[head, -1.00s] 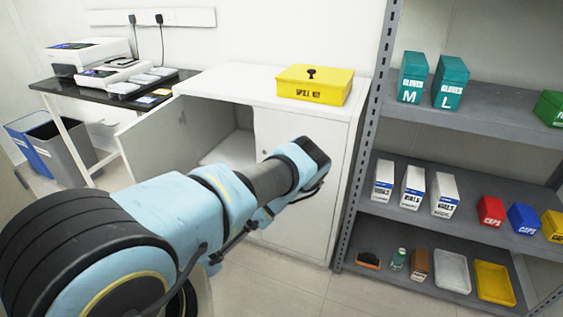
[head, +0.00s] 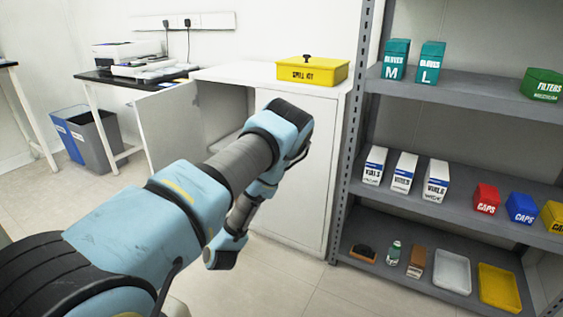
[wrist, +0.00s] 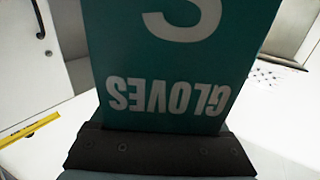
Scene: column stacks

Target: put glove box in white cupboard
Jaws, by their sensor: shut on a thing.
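The glove box (wrist: 185,75) is teal with "GLOVES" and "S" in white, upside down in the wrist view. My gripper (wrist: 160,152) is shut on it, with a dark finger across its near end. The head view does not show the box or the fingers; my arm hides that area. The white cupboard (head: 298,160) stands mid-scene in the head view. Its left door (head: 168,128) is swung open and its right door is shut. My arm covers part of the opening. A white door with a dark handle (wrist: 40,33) shows at left in the wrist view.
A yellow spill kit (head: 312,71) sits on the cupboard top. A grey shelf unit (head: 470,100) stands right, with glove boxes M and L (head: 430,62), vials, caps and trays. Left are a black-topped bench (head: 105,78) and bins (head: 95,138). Floor is clear before the cupboard.

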